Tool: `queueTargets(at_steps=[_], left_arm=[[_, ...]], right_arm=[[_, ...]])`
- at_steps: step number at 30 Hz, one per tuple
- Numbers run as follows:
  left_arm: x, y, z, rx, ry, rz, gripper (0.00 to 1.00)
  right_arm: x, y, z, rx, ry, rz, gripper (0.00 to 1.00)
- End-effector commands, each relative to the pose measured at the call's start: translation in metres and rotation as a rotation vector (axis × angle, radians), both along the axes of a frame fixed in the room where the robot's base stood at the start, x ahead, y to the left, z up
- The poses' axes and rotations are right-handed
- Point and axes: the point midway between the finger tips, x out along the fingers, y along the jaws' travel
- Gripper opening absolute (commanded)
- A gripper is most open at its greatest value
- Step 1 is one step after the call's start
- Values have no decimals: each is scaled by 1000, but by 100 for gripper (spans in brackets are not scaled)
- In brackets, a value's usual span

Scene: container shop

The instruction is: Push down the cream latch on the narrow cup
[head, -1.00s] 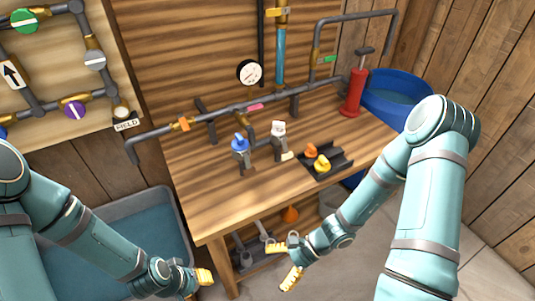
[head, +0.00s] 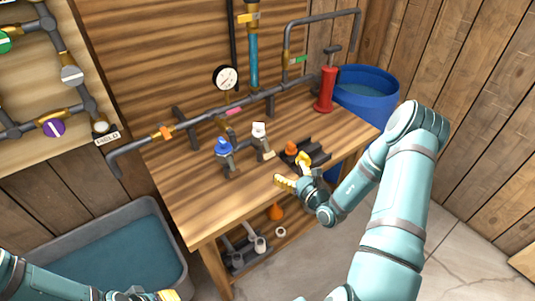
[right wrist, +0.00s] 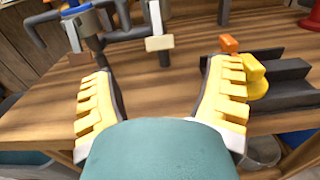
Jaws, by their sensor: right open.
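The narrow cup appears to be the white-topped fitting (head: 260,138) on the bench pipework. The cream latch (head: 268,155) sticks out low on its front. In the right wrist view the cream latch (right wrist: 159,43) is a small pale block beyond and between my fingers. My right gripper (head: 295,171) is open and empty over the front of the bench, short of the latch and to its right in the head view. Its yellow-padded fingers (right wrist: 159,72) are spread wide. My left gripper (head: 150,296) is cut off at the bottom edge, so its jaws are unclear.
A black tray (head: 318,150) with orange and yellow pieces lies close to my right gripper. A red pump (head: 326,90) stands behind. The left front of the bench is clear.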

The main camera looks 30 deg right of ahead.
Motion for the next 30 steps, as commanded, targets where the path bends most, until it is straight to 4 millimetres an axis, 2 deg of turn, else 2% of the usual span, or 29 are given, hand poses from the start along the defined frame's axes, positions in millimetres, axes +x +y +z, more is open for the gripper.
queueTargets(at_steps=[9, 15, 21, 30], left_arm=[[-2, 0, -5, 0, 4, -3, 41], [-3, 0, -7, -2, 6, -4, 41], [-3, 0, -8, -2, 7, -5, 41], [-3, 0, -8, -2, 7, -5, 41]], right_arm=[[64, 6, 0, -1, -2, 4, 78], [92, 8, -1, -1, 0, 4, 78], [105, 9, 0, 0, 1, 3, 78], [106, 9, 0, 0, 1, 3, 78]])
